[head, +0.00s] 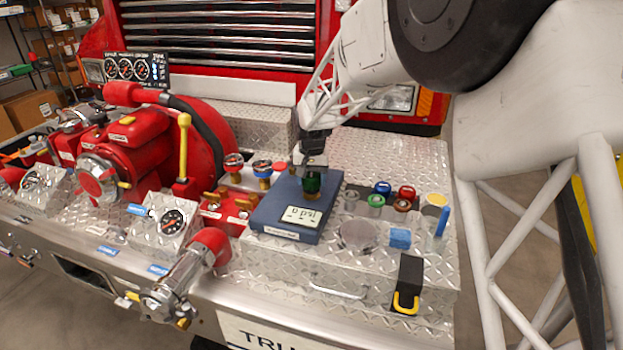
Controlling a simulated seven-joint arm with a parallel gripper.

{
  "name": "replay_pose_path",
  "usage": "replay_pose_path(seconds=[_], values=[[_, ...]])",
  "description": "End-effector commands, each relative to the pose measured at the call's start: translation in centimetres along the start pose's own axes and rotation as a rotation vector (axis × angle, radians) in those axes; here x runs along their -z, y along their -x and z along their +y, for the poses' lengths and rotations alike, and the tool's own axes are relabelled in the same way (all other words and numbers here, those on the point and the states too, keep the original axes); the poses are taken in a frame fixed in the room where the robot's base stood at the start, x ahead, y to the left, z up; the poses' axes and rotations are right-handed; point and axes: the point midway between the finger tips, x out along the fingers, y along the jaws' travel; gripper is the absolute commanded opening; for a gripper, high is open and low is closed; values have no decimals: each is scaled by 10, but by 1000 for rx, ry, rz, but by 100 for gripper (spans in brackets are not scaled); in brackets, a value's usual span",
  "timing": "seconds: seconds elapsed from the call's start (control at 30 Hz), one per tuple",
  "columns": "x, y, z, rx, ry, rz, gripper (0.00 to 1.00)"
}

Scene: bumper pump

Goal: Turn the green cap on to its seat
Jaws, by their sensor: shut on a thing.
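My gripper (313,166) points down over the blue test box (276,207) and is shut on a dark green cap (313,184). The cap is upright, and the fingers hide its upper part. Brass (311,196) shows directly under the cap on top of the box. I cannot tell whether the cap touches it or how far it is threaded. The box's display (301,216) reads 0 psi.
Right of the box stand several fittings, with a green-topped one (376,200), a blue one (383,188) and a red one (407,192). A blue block (400,238) and a black holder with a yellow hook (409,280) are nearer. Red pump parts (130,140) crowd the left.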

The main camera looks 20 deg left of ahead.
Motion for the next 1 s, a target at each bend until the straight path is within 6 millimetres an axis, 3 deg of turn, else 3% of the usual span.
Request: replay_pose_path(seconds=[0.3,0.6,0.63,0.7,0.8,1.0], values=[[2,4,0,2,-199,6,31],[2,4,0,2,-215,6,31],[2,4,0,2,-215,6,64],[1,4,0,2,-215,5,75],[1,3,0,1,-214,4,89],[0,1,0,1,-214,2,91]])
